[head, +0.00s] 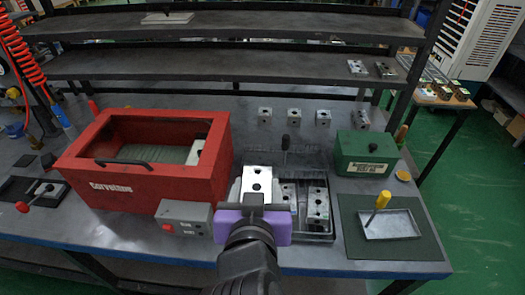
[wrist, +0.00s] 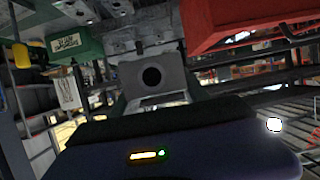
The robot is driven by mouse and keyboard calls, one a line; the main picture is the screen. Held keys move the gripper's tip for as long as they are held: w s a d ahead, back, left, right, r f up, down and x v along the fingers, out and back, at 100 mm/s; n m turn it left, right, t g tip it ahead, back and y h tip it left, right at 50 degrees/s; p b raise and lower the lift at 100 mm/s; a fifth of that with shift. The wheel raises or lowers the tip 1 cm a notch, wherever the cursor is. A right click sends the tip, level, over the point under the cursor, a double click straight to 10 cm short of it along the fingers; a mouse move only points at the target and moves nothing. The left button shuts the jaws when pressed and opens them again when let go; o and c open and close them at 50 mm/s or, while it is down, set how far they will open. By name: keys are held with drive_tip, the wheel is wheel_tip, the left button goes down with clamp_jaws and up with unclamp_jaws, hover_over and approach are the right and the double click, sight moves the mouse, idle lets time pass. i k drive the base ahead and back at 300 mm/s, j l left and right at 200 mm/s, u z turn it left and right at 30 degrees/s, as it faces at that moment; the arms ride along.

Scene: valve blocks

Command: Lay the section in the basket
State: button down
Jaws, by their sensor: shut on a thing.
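My gripper (head: 253,207), with a purple body, is shut on a light grey valve section (head: 257,181) with dark holes. It holds the section upright over the bench, between the red cabinet and the dark tray. In the wrist view the section (wrist: 151,78) shows a round hole facing the camera. The dark tray (head: 305,238) is right of my gripper and has similar blocks in it; its left part is hidden by my gripper. A dark, mesh-like piece with an upright black handle (head: 286,143) lies behind the section. I cannot tell for certain which thing is the basket.
The red cabinet (head: 75,172) stands left, with a window on top and a grey control box (head: 184,218) in front. A green box (head: 366,156) and a mat with a shallow tray (head: 390,228) are right. Several blocks stand behind, below the shelf (head: 210,68).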

sight(261, 163)
drive_tip(key=i, duration=0.95)
